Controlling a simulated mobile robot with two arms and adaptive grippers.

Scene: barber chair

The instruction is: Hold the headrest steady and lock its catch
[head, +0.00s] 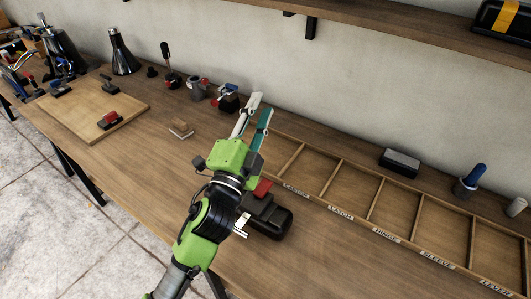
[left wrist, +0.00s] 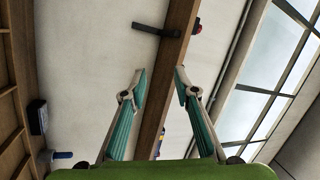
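A black padded piece (head: 277,221), which looks like the headrest, lies on the workbench just right of my left arm. A small red part (head: 263,187) shows at its upper end; I cannot tell whether this is the catch. Pale metal prongs (head: 241,226) show at its left side, partly beside my arm. My left gripper (head: 258,105) is beyond the black piece, raised and pointing toward the wall. Its fingers are apart with nothing between them, as the left wrist view (left wrist: 160,72) also shows. My arm hides part of the black piece's left side. My right gripper is not in view.
A wooden tray (head: 332,171) with labelled compartments runs along the bench to the right. A wooden board (head: 88,126) holds small parts at left. Several tools and a clamp (head: 228,98) stand along the wall. A shelf (head: 400,29) hangs above. Bare bench lies left of my arm.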

